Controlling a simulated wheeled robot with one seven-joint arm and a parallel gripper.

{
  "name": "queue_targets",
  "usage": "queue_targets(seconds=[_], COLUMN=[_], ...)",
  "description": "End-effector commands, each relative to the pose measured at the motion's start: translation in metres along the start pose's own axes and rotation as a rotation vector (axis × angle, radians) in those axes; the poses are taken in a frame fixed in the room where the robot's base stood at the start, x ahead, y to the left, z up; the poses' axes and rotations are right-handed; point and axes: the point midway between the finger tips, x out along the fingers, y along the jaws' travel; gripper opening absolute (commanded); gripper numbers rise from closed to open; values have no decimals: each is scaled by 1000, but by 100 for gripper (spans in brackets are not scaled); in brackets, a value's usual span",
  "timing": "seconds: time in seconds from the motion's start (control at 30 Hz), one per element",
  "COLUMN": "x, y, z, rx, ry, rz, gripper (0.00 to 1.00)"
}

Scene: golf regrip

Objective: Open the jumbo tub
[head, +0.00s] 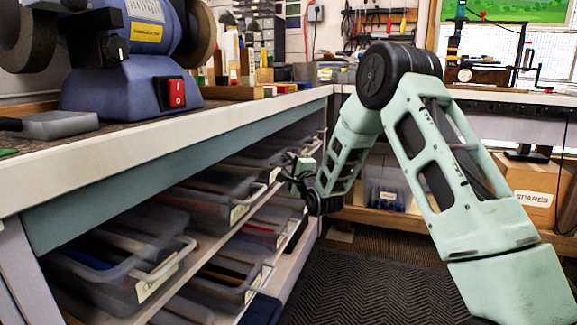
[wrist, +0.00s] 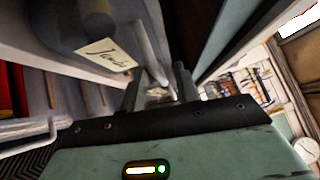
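The jumbo tub (wrist: 75,42) is a clear plastic tub with a cream handwritten label (wrist: 106,55), in the upper left of the wrist view. Its pale handle bar (wrist: 150,48) runs down toward my gripper (wrist: 160,92). My gripper's two dark fingers stand apart, with the handle's end between or just beyond them; contact cannot be told. In the head view my gripper (head: 288,176) is at the front of the upper tub shelf, beside a tub's label and handle. The label writing is too small to read there, and my arm hides part of that area.
Other clear tubs (head: 215,203) line the shelves under the workbench (head: 180,135), close to my gripper. A blue bench grinder (head: 130,55) stands on the bench. A cardboard SPARES box (head: 537,190) is at the right. The dark floor mat (head: 350,285) is clear.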

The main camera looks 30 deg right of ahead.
Motion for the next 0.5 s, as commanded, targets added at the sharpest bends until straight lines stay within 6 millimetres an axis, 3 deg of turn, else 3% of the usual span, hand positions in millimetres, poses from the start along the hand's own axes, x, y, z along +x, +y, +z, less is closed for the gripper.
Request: queue_targets(seconds=[0.2, 0.47, 0.5], x=[14, 15, 15], y=[0, 0, 0], z=[0, 0, 0], rx=[0, 0, 0], ry=[0, 0, 0], rz=[0, 1, 1], gripper=[32, 32, 23])
